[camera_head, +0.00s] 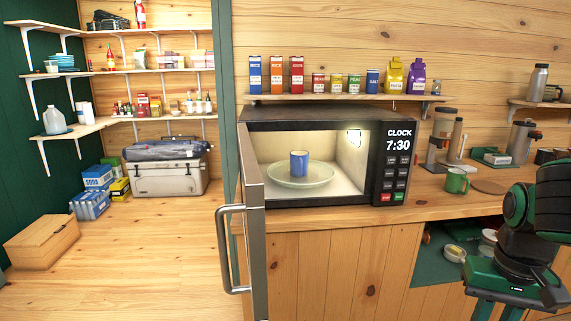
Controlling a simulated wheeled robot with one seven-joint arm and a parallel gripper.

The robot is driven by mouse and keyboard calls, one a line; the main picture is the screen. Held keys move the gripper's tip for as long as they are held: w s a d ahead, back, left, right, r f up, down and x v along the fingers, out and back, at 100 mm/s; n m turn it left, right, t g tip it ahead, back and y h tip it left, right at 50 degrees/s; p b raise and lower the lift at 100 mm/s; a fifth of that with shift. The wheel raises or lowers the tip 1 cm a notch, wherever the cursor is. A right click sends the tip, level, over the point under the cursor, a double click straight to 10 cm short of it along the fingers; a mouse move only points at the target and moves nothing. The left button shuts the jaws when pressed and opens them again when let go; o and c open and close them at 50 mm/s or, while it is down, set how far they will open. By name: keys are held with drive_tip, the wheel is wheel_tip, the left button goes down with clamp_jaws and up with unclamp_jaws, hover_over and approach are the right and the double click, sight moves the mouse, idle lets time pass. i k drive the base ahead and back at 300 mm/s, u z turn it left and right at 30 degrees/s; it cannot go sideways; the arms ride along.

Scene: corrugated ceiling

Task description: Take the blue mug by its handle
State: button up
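The blue mug (299,164) stands upright on the round glass turntable (318,181) inside the microwave (382,137). Its handle cannot be made out from here. The microwave door (249,187) is swung wide open toward me on the left, so the front of the cavity is clear. My gripper (497,304) is at the lower right, below and in front of the counter, well apart from the mug. It is cut off by the bottom edge of the picture, so its fingertips and opening are hidden.
A green mug (457,182) stands on the wooden counter (425,202), right of the microwave. Flasks and a coffee maker (441,135) stand behind it. A shelf (345,97) with boxes and bags hangs above the microwave. The door's handle (229,250) juts out. Open floor (150,255) lies at left.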

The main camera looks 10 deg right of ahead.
sight(300, 166)
drive_tip(key=u, duration=0.3)
drive_tip(key=i, duration=1.05)
drive_tip(key=u, duration=0.15)
